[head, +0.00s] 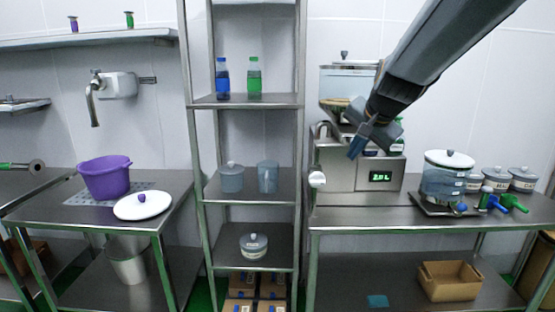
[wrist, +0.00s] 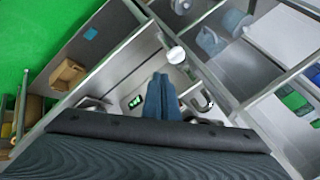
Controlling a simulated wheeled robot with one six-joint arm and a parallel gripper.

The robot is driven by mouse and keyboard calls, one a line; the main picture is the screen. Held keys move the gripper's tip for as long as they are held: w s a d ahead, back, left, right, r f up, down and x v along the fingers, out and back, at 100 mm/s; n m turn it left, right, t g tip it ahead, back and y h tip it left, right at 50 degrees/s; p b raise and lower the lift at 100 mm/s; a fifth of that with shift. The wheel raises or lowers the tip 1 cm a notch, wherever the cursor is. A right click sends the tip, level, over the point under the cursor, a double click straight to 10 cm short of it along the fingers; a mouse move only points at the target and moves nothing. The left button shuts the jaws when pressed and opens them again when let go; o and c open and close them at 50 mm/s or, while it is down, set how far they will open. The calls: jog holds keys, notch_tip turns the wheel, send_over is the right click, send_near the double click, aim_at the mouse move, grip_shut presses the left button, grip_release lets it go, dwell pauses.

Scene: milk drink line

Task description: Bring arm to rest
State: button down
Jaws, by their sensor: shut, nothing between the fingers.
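My arm reaches in from the upper right of the head view. My gripper (head: 357,147) hangs in front of the steel dispensing machine (head: 340,172), its blue fingers pointing down and to the left. The fingers are shut with nothing between them. In the wrist view the gripper (wrist: 160,80) shows as two blue fingers side by side, with the machine behind them. The machine has a green lit display (head: 381,177) and a clear hopper on top. My arm hides part of the machine.
A steel shelf rack (head: 245,102) stands left of the machine. The right table (head: 400,213) carries a clear lidded container (head: 443,182) and several jars. The left table holds a purple pot (head: 105,178) and a white lid (head: 142,206). A cardboard box (head: 449,281) sits on the lower shelf.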

jog(key=s+f+n+g, duration=0.3)
jog(key=s+f+n, duration=0.1)
jog(key=s+f, duration=0.7)
jog(key=s+a+f+n+g+h, duration=0.1)
jog(key=s+f+n+g, duration=0.2)
jog(key=s+f, duration=0.9)
jog(key=s+n, duration=0.2)
jog(key=s, duration=0.2)
jog(key=shift+s+g+b, duration=0.25)
jog(key=shift+g+b, duration=0.05)
jog(key=shift+b, duration=0.05)
